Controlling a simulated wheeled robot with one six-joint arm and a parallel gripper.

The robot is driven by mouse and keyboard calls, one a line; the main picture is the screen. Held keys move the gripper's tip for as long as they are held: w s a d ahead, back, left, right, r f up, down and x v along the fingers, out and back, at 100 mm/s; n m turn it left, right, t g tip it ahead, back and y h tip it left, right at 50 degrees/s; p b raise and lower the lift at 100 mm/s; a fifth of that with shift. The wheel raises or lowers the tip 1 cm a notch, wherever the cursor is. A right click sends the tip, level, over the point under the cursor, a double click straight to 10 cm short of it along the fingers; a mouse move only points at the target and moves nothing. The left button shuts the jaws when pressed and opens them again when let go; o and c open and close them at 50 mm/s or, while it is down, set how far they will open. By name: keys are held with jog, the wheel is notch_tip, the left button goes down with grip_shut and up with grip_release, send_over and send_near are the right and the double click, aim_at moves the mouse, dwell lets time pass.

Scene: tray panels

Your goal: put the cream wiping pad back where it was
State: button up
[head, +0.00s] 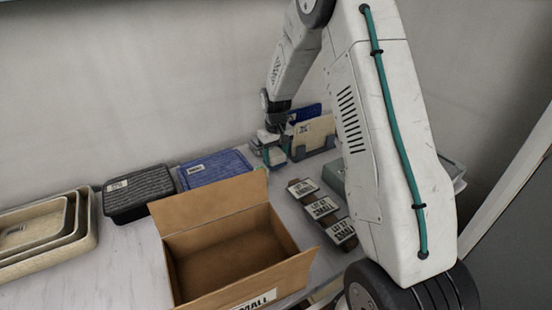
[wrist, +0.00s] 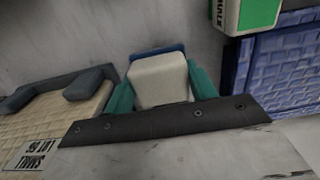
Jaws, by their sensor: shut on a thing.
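My gripper (head: 273,155) reaches down to the back of the table in the head view, between the blue lidded basket and the rack of panels. In the wrist view its two teal fingers (wrist: 161,92) are shut on the cream wiping pad (wrist: 158,82), one on each side. The pad is a rounded cream block with a blue layer showing along its far edge. In the head view the pad is small and partly covered by the gripper, and I cannot tell whether it touches the table.
A blue basket (head: 215,168) is left of the gripper, with a black basket (head: 137,192) beyond it. A grey rack (head: 313,151) holds a cream panel (head: 315,132). An open cardboard box (head: 227,210) and labelled blocks (head: 320,207) stand in front. A green-and-white item (wrist: 258,12) shows in the wrist view.

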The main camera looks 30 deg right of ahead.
jog(key=shift+f, duration=0.7)
jog(key=shift+f, duration=0.1)
jog(key=o, duration=1)
jog(key=shift+o, duration=0.2)
